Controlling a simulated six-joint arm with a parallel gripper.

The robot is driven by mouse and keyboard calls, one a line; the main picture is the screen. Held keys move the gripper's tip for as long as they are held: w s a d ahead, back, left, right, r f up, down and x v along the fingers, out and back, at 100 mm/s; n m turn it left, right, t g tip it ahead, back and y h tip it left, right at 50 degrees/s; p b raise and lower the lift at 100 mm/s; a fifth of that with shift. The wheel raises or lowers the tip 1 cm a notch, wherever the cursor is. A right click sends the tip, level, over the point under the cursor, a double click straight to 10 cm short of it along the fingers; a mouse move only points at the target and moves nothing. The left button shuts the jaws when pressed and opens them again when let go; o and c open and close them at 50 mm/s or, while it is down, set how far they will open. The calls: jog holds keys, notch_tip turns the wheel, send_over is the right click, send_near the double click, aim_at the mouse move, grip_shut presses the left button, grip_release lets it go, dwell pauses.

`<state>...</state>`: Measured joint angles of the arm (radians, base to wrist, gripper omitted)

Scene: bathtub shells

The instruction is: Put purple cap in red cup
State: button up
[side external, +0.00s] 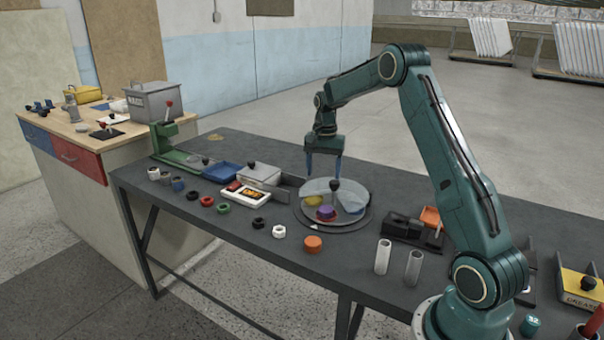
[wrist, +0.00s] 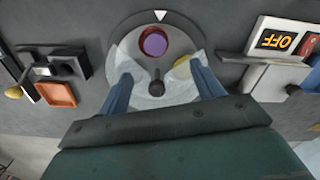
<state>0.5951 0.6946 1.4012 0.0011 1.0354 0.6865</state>
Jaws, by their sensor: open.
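The purple cap (side external: 325,211) lies on a round grey turntable (side external: 304,212), under or beside a clear, segmented cover with a black knob (side external: 334,185). In the wrist view the purple cap (wrist: 155,43) shows near the top of the disc, with a reddish rim around it. I cannot tell whether that rim is a red cup. My gripper (side external: 323,174) points down above the disc, its blue fingers apart and nothing between them. In the wrist view the gripper (wrist: 162,72) straddles the clear cover and knob.
A yellow piece (side external: 313,201) is also on the disc. Several coloured rings, including a red one (side external: 207,201), line the table's front edge. An orange cap (side external: 313,243) and two grey tubes (side external: 383,256) stand nearer my base. A black box with an orange tray (side external: 430,216) is right of the disc.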

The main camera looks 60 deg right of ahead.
jog(key=s+a+r+n+t, duration=0.1)
jog(key=s+a+r+n, duration=0.35)
jog(key=a+r, duration=0.45)
jog(key=s+a+r+n+t, duration=0.1)
jog(key=s+a+r+n, duration=0.2)
jog(key=s+a+r, duration=0.5)
jog(key=s+a+f+n+t, duration=0.1)
jog(key=s+a+n+t, duration=0.2)
jog(key=s+a+n, duration=0.4)
jog(key=s+a, duration=0.6)
jog(key=s, duration=0.1)
jog(key=shift+s+a+f, duration=0.3)
jog(key=shift+s+f, duration=0.05)
jog(key=shift+s, duration=0.05)
jog(key=shift+c, duration=0.5)
